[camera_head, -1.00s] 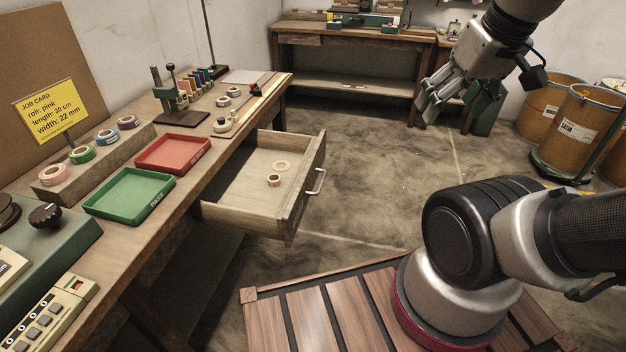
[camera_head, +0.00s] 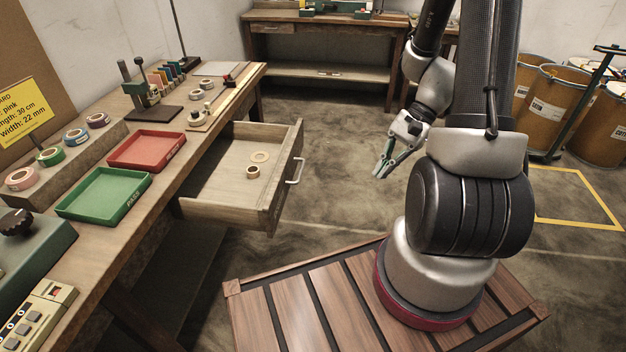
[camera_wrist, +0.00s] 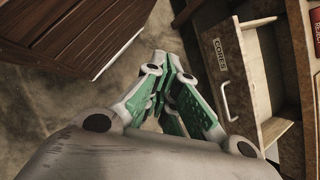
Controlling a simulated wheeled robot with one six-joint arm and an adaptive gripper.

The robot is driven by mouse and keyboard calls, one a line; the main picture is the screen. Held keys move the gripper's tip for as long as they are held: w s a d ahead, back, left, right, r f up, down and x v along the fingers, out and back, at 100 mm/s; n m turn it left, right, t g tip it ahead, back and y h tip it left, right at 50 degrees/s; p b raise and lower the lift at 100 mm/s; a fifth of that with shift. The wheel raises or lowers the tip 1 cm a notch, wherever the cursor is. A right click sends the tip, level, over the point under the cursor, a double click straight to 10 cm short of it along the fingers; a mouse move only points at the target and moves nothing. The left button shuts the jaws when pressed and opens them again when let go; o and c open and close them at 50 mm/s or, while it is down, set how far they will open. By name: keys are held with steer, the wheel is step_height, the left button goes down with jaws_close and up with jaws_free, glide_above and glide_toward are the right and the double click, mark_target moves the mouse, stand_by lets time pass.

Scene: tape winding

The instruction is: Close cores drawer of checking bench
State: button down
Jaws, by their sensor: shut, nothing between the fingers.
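The cores drawer (camera_head: 275,207) of the checking bench (camera_head: 188,178) stands pulled out, with a metal handle (camera_head: 296,169) on its front. A flat ring (camera_head: 260,156) and a small roll (camera_head: 253,172) lie inside it. In the wrist view the drawer front carries a label (camera_wrist: 219,55) reading CORES, and the handle (camera_wrist: 228,102) shows at the right. My gripper (camera_head: 381,174) is shut and empty, in the air to the right of the drawer front and apart from it. In the wrist view my gripper (camera_wrist: 174,75) has its green-padded fingers together.
A green PASS tray (camera_head: 104,195), a red tray (camera_head: 147,150) and several tape rolls sit on the bench top. Another bench (camera_head: 322,72) stands at the back, with drums (camera_head: 552,110) at the right. The floor beyond the drawer front is clear.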

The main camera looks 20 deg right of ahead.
steer(key=w+a+f+m+t+y, duration=0.25)
steer(key=w+f+m, duration=0.4)
steer(key=f, duration=0.35)
steer(key=w+d+m+t+h, duration=0.1)
steer(key=w+d+m+t, duration=0.1)
steer(key=w+m+t, duration=0.4)
steer(key=w+a+f+g, duration=0.2)
steer(key=w+a+f, duration=0.4)
steer(key=a, duration=0.4)
steer(key=shift+w+a+f+n, duration=0.2)
steer(key=shift+w+f+n, duration=0.05)
steer(key=shift+w+n, duration=0.2)
